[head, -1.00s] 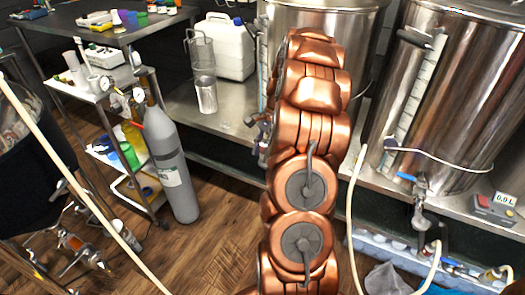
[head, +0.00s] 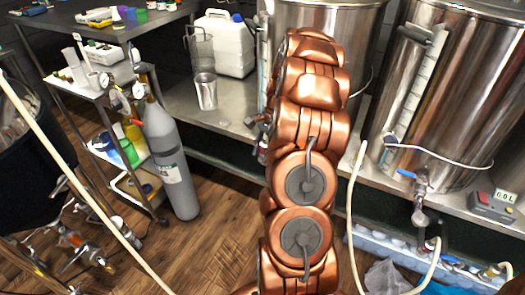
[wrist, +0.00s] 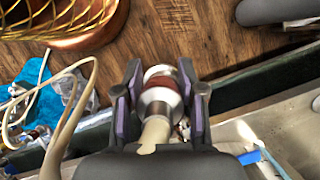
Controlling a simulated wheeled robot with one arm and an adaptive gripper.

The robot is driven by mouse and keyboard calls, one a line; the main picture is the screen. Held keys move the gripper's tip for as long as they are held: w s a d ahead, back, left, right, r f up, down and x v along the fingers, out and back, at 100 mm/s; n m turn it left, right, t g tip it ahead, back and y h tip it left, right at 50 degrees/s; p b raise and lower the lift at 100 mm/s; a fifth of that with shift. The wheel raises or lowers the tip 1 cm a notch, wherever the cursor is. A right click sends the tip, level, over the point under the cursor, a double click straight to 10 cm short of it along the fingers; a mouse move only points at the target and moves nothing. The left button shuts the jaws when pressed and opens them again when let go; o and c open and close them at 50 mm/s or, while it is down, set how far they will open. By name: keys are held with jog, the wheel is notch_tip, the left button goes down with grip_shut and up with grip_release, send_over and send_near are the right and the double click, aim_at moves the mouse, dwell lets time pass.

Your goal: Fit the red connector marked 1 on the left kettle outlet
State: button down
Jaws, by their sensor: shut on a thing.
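The connector (wrist: 163,88), a pale metal fitting with a dark red band, is held between the two fingers of my gripper (wrist: 160,72) in the wrist view. A cream hose (wrist: 156,132) runs back from it towards the palm. No number 1 is legible on it. In the head view my copper arm hides the gripper and connector. The left kettle (head: 330,18) stands behind the arm. A valve part (head: 262,140) shows just left of the arm, low on that kettle; the rest of its outlet is hidden. I cannot tell how far the connector is from it.
The right kettle (head: 450,90) has a tap (head: 420,195) with a blue handle. A grey gas cylinder (head: 170,160) stands on the wooden floor at left, beside a shelf cart. A white jug (head: 222,45) and steel cup (head: 205,92) stand on the steel bench.

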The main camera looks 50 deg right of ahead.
jog(key=shift+f, duration=0.25)
jog(key=c, duration=0.6)
grip_release()
jog(key=v, duration=1.2)
jog(key=shift+a, duration=0.1)
